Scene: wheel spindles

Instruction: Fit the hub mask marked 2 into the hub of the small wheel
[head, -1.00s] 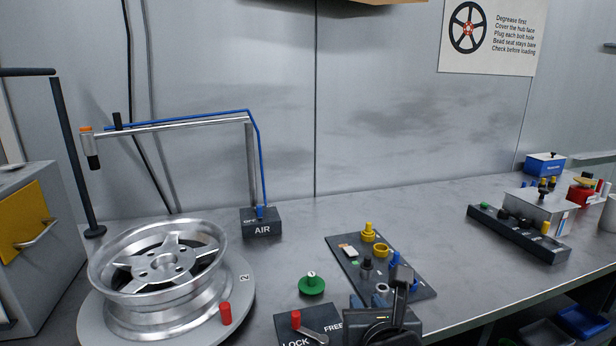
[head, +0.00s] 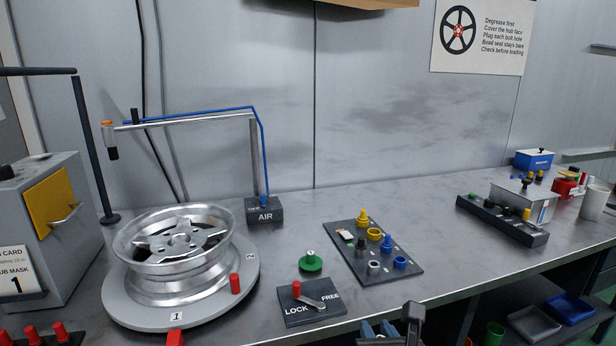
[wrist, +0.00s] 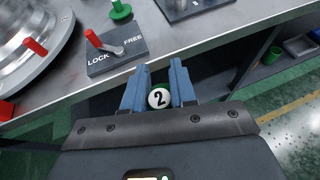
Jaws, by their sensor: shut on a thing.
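My gripper (wrist: 158,98) is shut on the hub mask marked 2 (wrist: 160,97), whose white round face with a black 2 shows between the blue fingers in the wrist view. In the head view my gripper (head: 391,330) is at the bottom edge, in front of the bench, and the mask cannot be made out there. A silver spoked wheel (head: 182,282) lies flat on a round grey turntable (head: 248,281) at left, well away from my gripper. Its hub (head: 187,241) faces up. It is the only loose wheel in view.
A green knobbed part (head: 311,263) stands on the bench beside the LOCK/FREE plate (head: 312,312). A dark board (head: 405,273) holds several coloured caps. An AIR stand (head: 265,212) reaches over behind the wheel. A grey cabinet (head: 30,215) stands at far left.

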